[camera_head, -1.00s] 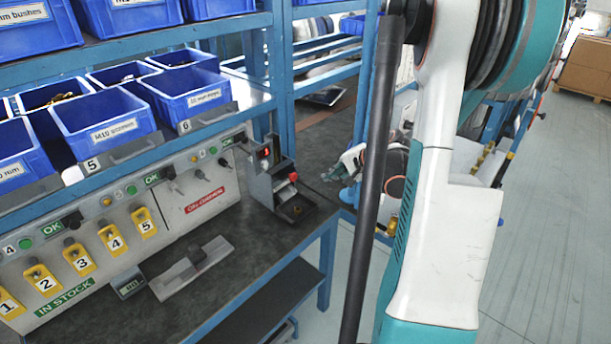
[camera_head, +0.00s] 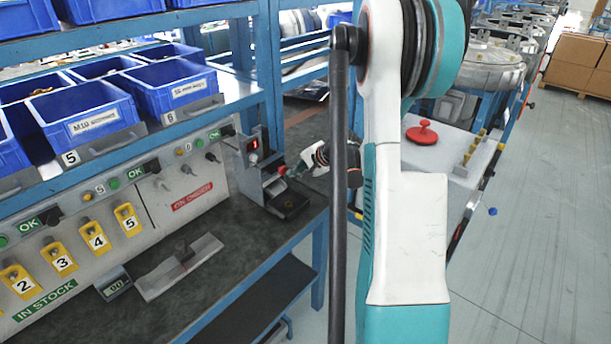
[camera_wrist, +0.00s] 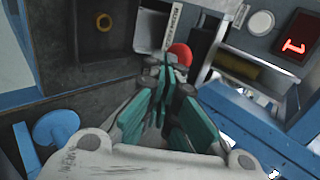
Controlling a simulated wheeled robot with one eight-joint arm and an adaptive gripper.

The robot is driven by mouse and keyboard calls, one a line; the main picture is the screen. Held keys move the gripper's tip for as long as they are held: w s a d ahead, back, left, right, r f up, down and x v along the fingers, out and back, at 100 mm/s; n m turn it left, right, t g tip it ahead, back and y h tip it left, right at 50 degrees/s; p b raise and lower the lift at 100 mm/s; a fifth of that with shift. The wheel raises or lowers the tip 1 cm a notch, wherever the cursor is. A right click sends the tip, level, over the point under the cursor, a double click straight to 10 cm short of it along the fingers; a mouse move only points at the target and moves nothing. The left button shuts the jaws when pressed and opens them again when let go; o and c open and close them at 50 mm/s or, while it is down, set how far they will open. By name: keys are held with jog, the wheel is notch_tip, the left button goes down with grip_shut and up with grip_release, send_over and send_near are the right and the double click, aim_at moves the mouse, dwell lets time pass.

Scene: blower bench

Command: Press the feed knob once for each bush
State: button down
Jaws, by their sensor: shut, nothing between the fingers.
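The feeder (camera_head: 262,172) is a grey unit at the bench's right end. Its red knob (camera_head: 282,170) faces right, and a small red display (camera_head: 254,143) sits above. In the wrist view the red knob (camera_wrist: 180,52) shows just beyond my fingertips, and the display (camera_wrist: 294,46) appears to read 1. My gripper (camera_wrist: 165,78) is shut and empty, with its tips overlapping the knob's lower edge; contact cannot be told. In the head view my gripper (camera_head: 298,167) is right beside the knob.
Blue bins (camera_head: 92,115) stand on the shelf above. Numbered yellow holders (camera_head: 97,236) line the panel at left. A small readout (camera_head: 114,287) and a grey fixture (camera_head: 180,266) lie on the bench. A blue post (camera_head: 268,75) rises close behind the feeder.

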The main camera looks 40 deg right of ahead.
jog(key=shift+w, duration=0.45)
